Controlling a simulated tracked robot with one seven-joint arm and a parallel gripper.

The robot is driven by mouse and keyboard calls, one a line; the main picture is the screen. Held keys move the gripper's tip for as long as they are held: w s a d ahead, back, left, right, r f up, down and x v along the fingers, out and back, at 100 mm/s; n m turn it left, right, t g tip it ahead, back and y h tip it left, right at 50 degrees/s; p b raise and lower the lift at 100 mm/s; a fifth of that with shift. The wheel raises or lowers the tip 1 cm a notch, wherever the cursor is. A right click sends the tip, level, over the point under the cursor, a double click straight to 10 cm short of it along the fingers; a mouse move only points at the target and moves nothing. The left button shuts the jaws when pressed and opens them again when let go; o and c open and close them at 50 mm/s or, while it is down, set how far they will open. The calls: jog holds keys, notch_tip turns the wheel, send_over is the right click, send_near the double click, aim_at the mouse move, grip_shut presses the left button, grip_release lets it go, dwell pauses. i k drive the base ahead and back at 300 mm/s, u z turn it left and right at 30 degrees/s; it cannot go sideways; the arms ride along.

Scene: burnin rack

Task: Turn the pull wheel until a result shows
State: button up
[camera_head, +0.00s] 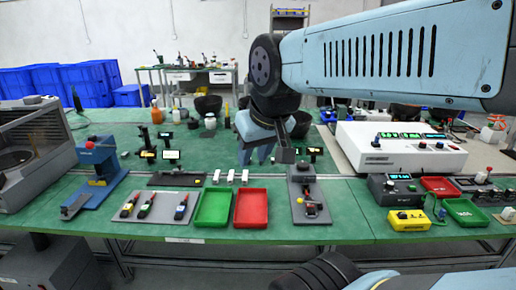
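A small bench device that looks like the pull tester stands on a grey base plate (312,217) near the front edge of the green bench. It has a dark block at its back and small red and yellow parts in the middle. I cannot pick out which part is the pull wheel at this size. My gripper (262,155) hangs from my light blue arm, above and to the left of the device and apart from it. It points down, and nothing is seen held in it. Its fingers overlap in this view, so their opening is unclear.
A green tray (213,223) and a red tray (236,222) lie left of the device. A grey mat (161,216) holds several tools. A blue lever press (98,170) stands further left. A white instrument box (400,160) and a yellow meter (409,224) are on the right.

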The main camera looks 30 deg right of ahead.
aim_at(302, 166)
jog(key=z, duration=0.35)
jog(key=i, duration=0.1)
jog(key=u, duration=1.8)
jog(key=k, duration=1.2)
jog(key=z, duration=2.15)
jog(key=k, duration=0.1)
jog(key=u, duration=0.4)
jog(key=i, duration=1)
jog(key=u, duration=0.05)
